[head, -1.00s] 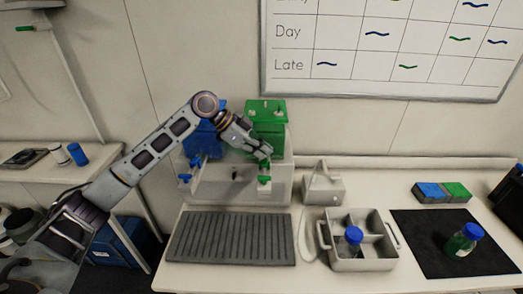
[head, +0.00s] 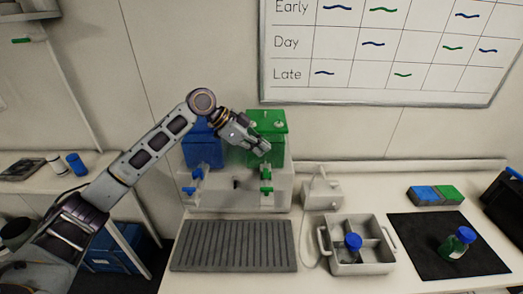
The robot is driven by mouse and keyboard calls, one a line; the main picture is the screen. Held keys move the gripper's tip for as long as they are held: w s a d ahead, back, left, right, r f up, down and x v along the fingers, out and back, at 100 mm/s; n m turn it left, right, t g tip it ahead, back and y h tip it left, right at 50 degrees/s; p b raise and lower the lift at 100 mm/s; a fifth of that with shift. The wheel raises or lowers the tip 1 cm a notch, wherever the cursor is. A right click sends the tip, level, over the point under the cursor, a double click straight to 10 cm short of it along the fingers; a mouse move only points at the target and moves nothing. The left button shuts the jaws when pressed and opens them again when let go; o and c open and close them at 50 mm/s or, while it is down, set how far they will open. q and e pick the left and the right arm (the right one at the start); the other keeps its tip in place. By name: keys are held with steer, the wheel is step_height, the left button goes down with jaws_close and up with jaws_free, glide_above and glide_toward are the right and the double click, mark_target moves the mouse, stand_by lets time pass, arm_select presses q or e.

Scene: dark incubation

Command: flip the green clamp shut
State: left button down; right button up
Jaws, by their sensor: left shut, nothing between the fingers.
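The green clamp (head: 266,176) is on the front of the pale dispenser unit (head: 230,197), below the green tank (head: 268,122). A second small green piece (head: 267,190) shows just under it. The clamp is too small to tell whether it is open or shut. My left gripper (head: 264,150) is shut and empty. It is in front of the lower part of the green tank, above the green clamp and apart from it in the picture. My right gripper is not in view.
A blue tank (head: 203,147) with a blue clamp (head: 197,174) is on the left. A grey ribbed mat (head: 233,246) lies in front, clear. A divided tray (head: 360,268) holds a blue-capped bottle (head: 353,243).

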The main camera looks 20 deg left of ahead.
arm_select(q)
steer(key=a+r+b, duration=0.1)
steer(key=a+r, duration=0.4)
steer(key=a, duration=0.1)
steer(key=shift+s+r, duration=0.4)
steer(key=shift+s, duration=0.05)
steer(key=shift+a, duration=0.15)
stand_by(0.3)
